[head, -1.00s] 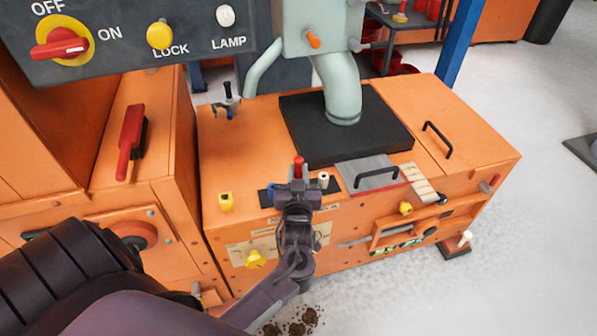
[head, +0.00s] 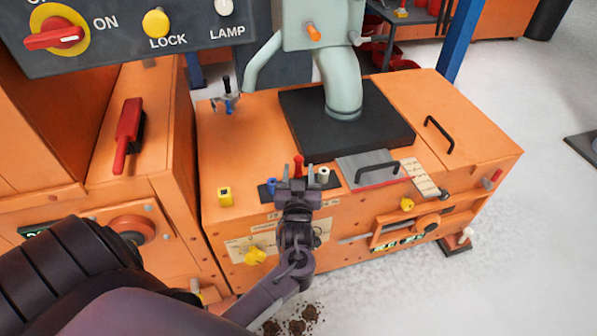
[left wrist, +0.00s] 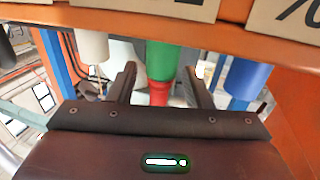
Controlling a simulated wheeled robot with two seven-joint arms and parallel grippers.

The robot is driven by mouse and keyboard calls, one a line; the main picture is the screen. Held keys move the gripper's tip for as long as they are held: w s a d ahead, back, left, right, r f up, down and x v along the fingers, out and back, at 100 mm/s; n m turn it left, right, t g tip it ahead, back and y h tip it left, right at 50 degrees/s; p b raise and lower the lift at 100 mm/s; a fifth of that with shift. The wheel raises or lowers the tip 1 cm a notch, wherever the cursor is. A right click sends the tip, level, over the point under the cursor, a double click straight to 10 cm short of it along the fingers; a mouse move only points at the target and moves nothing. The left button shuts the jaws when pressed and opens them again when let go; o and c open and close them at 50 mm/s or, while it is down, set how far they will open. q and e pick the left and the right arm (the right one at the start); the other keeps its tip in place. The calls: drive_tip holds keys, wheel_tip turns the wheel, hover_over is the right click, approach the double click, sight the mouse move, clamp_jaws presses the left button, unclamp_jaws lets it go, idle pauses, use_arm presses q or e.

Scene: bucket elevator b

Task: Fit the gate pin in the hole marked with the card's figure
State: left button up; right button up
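My left gripper (head: 298,172) is at the front edge of the orange cabinet, its fingers apart on either side of a red-topped pin (head: 298,162). In the left wrist view, a green and red pin (left wrist: 160,65) stands between the open fingers (left wrist: 161,88), with a gap on each side. A blue pin (head: 271,186) and a white pin (head: 323,175) stand to its left and right on a dark strip. Pale label plates (head: 245,250) are on the cabinet front, partly hidden by my arm; their figures are unreadable. I cannot tell which is the gate pin. My right gripper is out of view.
A grey plate with a black handle (head: 377,168) and a pale marked strip (head: 421,178) lie right of the pins. A yellow block (head: 225,197) sits left, and a yellow knob (head: 255,256) is on the front. A pale green chute (head: 340,85) stands behind.

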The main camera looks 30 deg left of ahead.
use_arm(q)
drive_tip(key=shift+s+d, duration=0.2)
drive_tip(key=shift+s, duration=0.15)
drive_tip(key=p+v, duration=0.1)
drive_tip(key=v, duration=0.6)
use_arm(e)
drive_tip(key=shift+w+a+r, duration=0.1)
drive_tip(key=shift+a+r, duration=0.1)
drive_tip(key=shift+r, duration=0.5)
